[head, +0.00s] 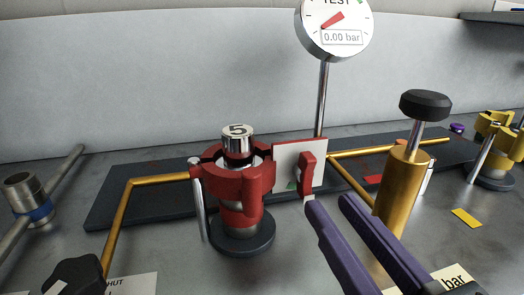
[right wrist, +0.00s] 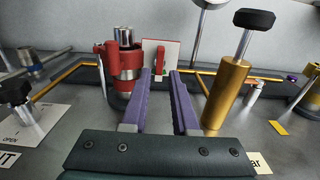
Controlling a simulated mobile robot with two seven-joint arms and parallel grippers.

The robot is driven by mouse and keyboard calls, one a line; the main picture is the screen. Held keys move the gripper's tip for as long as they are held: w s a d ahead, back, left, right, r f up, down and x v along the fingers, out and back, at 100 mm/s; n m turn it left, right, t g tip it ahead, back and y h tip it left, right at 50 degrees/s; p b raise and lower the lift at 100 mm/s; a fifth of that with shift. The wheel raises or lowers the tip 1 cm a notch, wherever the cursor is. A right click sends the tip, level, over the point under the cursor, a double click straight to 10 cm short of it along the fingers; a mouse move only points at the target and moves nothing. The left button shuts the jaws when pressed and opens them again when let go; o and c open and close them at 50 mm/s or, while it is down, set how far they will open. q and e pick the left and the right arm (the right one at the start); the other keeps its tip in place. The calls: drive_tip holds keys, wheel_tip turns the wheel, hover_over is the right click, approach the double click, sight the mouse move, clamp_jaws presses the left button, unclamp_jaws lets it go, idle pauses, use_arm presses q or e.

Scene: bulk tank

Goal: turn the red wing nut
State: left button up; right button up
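The red wing nut (head: 307,174) stands upright at the right side of a red clamp (head: 240,185), in front of a white plate with a green mark. The clamp sits around a steel post with a cap marked 5. The wing nut also shows in the right wrist view (right wrist: 160,61), ahead of the fingers and roughly between their lines. My right gripper (head: 329,203) has purple fingers, open and empty, with the tips just below and to the right of the wing nut in the head view. They appear apart from it. My left gripper is not in view.
A brass cylinder with a black knob (head: 401,190) stands close right of my right gripper. A gauge (head: 335,26) reading 0.00 bar rises behind on a pole. A black-handled valve (right wrist: 18,100) is at left. A yellow clamp (head: 496,140) stands far right.

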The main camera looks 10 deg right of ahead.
sight(310, 178)
drive_tip(key=w, duration=0.6)
drive_tip(key=shift+a+p, duration=0.1)
drive_tip(key=shift+p, duration=0.25)
clamp_jaws()
